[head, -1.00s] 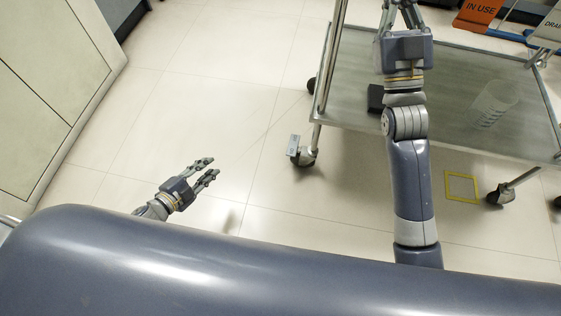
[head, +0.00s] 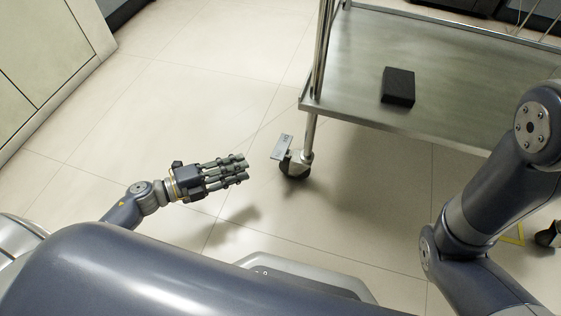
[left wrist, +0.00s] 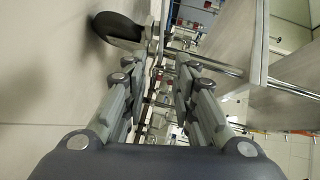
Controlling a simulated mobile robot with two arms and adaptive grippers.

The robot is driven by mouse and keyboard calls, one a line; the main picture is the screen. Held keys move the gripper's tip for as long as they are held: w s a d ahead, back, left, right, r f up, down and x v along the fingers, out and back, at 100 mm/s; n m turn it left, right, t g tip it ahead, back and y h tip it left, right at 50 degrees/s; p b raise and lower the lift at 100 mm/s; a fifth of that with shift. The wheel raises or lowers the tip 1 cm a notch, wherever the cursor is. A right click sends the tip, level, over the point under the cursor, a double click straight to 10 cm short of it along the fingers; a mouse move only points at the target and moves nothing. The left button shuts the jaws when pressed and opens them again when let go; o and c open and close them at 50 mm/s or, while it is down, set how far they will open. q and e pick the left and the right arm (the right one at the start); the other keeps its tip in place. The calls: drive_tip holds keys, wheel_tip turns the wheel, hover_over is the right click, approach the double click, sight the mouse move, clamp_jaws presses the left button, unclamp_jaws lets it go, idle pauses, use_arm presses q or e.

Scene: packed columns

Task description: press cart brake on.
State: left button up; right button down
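The cart's brake pedal (head: 282,147) is a small grey plate on the caster at the cart's near-left corner. It slants up and to the left. My left gripper (head: 243,170) is just left of the pedal in the head view, apart from it, with its fingers pointing right. In the left wrist view, its fingers (left wrist: 158,75) stand apart with nothing held between them. A dark caster wheel (left wrist: 118,28) shows beyond them. My right gripper is outside the head view; only its arm shows at right.
The cart's grey lower shelf (head: 440,60) bears a black block (head: 398,87). The caster wheel (head: 295,167) stands below the shelf's corner post. The tiled floor left of the cart is clear. A pale cabinet (head: 45,60) stands at far left.

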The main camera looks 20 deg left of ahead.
sight(273, 156)
use_arm(q)
drive_tip(key=b+x, duration=0.5)
drive_tip(key=x, duration=0.5)
drive_tip(key=shift+w+d, duration=0.25)
drive_tip(key=shift+d, duration=0.05)
drive_tip(key=shift+c, duration=0.2)
clamp_jaws()
